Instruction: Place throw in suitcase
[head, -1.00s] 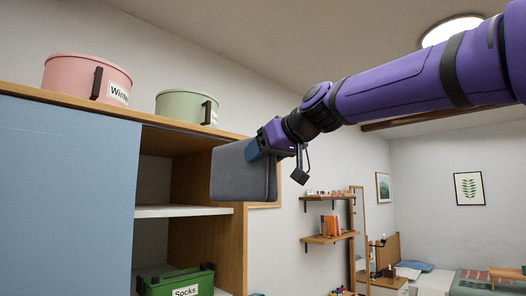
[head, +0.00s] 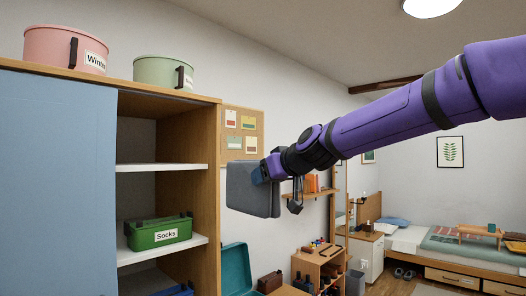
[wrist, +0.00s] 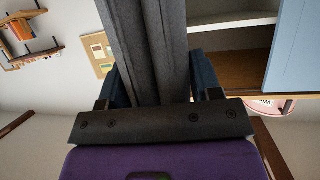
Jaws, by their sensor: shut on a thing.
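The throw (head: 252,192) is a grey folded cloth held upright in the head view, in front of the wall to the right of the wardrobe. My gripper (head: 266,172) is shut on its right upper edge. In the wrist view the throw (wrist: 152,50) stands between the two blue fingers of my gripper (wrist: 160,84). A teal open case (head: 236,268), which looks like the suitcase, is at the lower middle of the head view, below the throw. Only its raised lid and part of its body show; the rest is cut off by the frame's lower edge.
The wardrobe (head: 210,200) stands at left with open shelves and a green Socks box (head: 158,233). A pink box (head: 66,48) and a pale green box (head: 163,72) sit on top. A small wooden shelf unit (head: 318,265) and a bed (head: 450,250) lie to the right.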

